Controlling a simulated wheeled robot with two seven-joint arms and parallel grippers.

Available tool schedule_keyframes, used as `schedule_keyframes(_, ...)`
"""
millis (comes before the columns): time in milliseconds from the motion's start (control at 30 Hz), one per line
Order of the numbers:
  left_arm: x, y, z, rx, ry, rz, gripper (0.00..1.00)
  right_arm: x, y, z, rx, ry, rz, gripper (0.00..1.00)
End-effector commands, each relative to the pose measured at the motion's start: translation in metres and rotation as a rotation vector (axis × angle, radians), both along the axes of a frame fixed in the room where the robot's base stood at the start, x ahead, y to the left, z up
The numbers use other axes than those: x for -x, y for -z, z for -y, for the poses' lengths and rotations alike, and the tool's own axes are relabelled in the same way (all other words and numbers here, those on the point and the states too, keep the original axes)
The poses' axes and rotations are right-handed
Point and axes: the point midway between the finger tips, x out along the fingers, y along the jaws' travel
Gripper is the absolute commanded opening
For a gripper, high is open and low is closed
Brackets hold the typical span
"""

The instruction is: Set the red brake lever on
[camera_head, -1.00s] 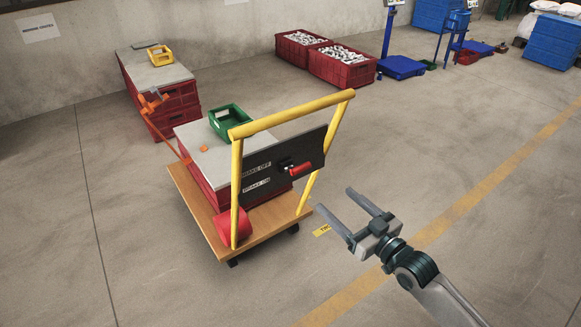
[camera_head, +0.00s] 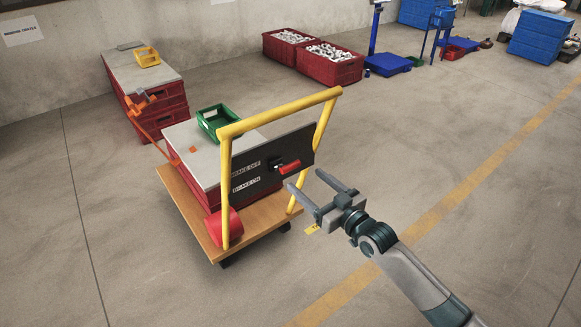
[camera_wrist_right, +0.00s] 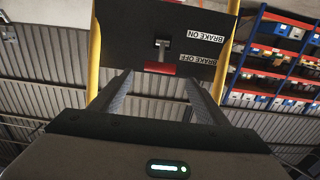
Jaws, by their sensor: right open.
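The red brake lever (camera_head: 290,167) sits on a dark panel (camera_head: 250,170) fixed to the trolley's yellow handle frame (camera_head: 225,180). The lever's red grip is level with the BRAKE OFF label (camera_head: 246,168), above the BRAKE ON label (camera_head: 246,183). My right gripper (camera_head: 305,180) is open, just right of and in front of the lever, not touching it as far as I can see. The right wrist view appears upside down. There the red grip (camera_wrist_right: 159,68) lies beyond and between the open fingers. My left gripper is not in view.
The wooden trolley (camera_head: 262,238) carries a red crate with a grey lid and a green bin (camera_head: 213,124). A red crate stack (camera_head: 160,115) stands behind left. Red crates of parts (camera_head: 328,70) stand at the back.

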Motion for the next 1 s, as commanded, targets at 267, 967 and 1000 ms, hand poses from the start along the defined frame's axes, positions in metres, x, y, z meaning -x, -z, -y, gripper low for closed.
schedule_keyframes(267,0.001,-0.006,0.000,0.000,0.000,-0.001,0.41,-0.042,-0.001,-0.030,-0.001,0.000,0.002,0.69)
schedule_keyframes(967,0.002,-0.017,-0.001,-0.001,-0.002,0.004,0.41,-0.073,0.000,-0.053,0.000,0.000,0.001,0.69)
schedule_keyframes(1000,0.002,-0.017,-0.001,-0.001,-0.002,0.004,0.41,-0.073,0.000,-0.053,0.000,0.000,0.001,0.64)
